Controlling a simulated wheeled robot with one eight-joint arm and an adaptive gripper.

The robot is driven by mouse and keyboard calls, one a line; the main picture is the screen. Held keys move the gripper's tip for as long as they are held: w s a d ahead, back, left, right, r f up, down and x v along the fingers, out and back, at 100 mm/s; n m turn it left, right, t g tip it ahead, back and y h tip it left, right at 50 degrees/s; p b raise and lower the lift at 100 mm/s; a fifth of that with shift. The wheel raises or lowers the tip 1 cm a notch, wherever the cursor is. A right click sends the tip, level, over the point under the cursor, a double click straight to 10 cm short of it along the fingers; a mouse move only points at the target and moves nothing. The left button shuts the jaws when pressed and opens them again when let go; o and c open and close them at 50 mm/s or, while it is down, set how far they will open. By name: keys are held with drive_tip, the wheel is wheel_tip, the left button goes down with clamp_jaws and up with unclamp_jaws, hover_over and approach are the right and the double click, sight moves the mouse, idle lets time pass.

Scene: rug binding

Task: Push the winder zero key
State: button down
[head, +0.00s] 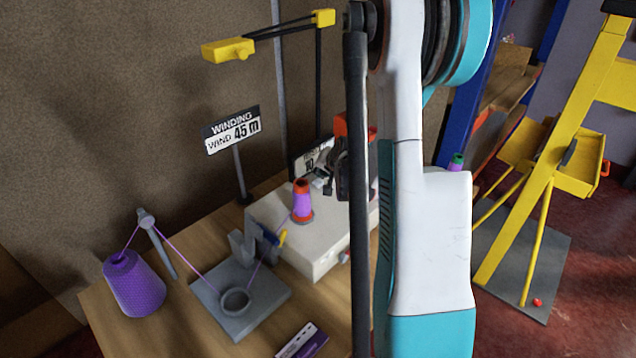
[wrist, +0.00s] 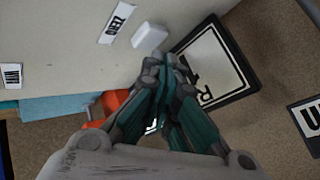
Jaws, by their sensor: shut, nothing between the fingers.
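The winder (head: 285,240) is a beige box on the wooden table, partly hidden by my arm in the head view. In the wrist view, its beige top (wrist: 60,40) bears a label reading ZERO (wrist: 118,22), seen upside down. Beside the label is a small white key (wrist: 150,37). My gripper (wrist: 166,62) is shut and empty, with its fingertips just below the white key in the picture. I cannot tell whether they touch it. In the head view my gripper (head: 332,178) is over the back part of the winder, and the key is hard to make out.
A black-framed display (wrist: 215,68) stands close to the fingertips. A purple and orange cone (head: 302,202) stands on the winder.

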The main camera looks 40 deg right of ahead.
sight(321, 181)
drive_tip(key=shift+f+b, duration=0.35)
drive_tip(key=shift+f, duration=0.05)
drive_tip(key=shift+f+b, duration=0.35)
drive_tip(key=shift+f, duration=0.05)
idle(0.6)
drive_tip(key=shift+r, duration=0.15)
drive_tip(key=shift+r+p, duration=0.55)
drive_tip(key=shift+r, duration=0.2)
drive_tip(key=shift+r+p, duration=1.6)
drive_tip(key=shift+r, duration=0.85)
